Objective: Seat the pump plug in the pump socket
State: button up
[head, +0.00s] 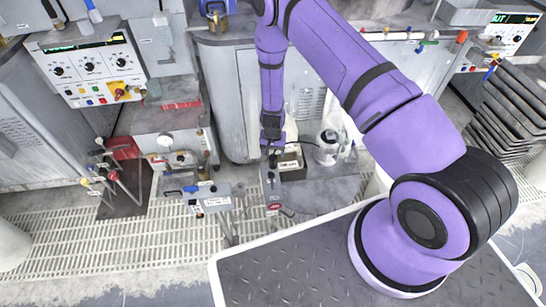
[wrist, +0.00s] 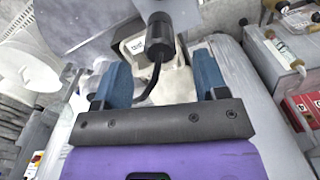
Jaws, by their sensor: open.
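A black cylindrical plug with a black cable (wrist: 161,36), which looks like the pump plug, shows in the wrist view just beyond my fingertips. Its cable runs down between my two blue fingers. My gripper (wrist: 160,75) is open, with a finger on either side and a gap to each. I cannot tell how deep the plug lies relative to the fingertips. A cream housing with a small label (wrist: 135,45) is behind the plug. In the head view my gripper (head: 274,152) points down beside a cream box (head: 290,160). I cannot make out the pump socket for certain.
A grey box with a red label (head: 272,188) stands just below my gripper in the head view. A silver canister (head: 327,148) is to the right.

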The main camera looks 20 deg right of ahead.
jog(key=shift+r, duration=3)
jog(key=shift+r, duration=0.1)
notch_tip(320, 180, up, 8)
send_over(273, 156)
jog(key=w, duration=0.2)
jog(key=s+r+n+t+y, duration=0.1)
jog(key=s+r, duration=0.2)
jog(key=r, duration=1.2)
jog(key=s+r+n+t+y, duration=0.1)
jog(key=s+r+n, duration=0.1)
jog(key=r, duration=1.2)
jog(key=s+d+r+n+t, duration=0.15)
jog(key=s+d+r, duration=0.25)
jog(key=s+r, duration=1.1)
jog(key=s+d+r+t+h, duration=0.1)
jog(key=s+r, duration=0.1)
jog(key=s, duration=0.5)
jog(key=s+d+r+h, duration=0.1)
jog(key=s+r, duration=0.2)
jog(key=s, duration=0.4)
jog(key=shift+s+d+n+t, duration=0.15)
jog(key=shift+d+n+t, duration=0.2)
jog(key=shift+d, duration=0.05)
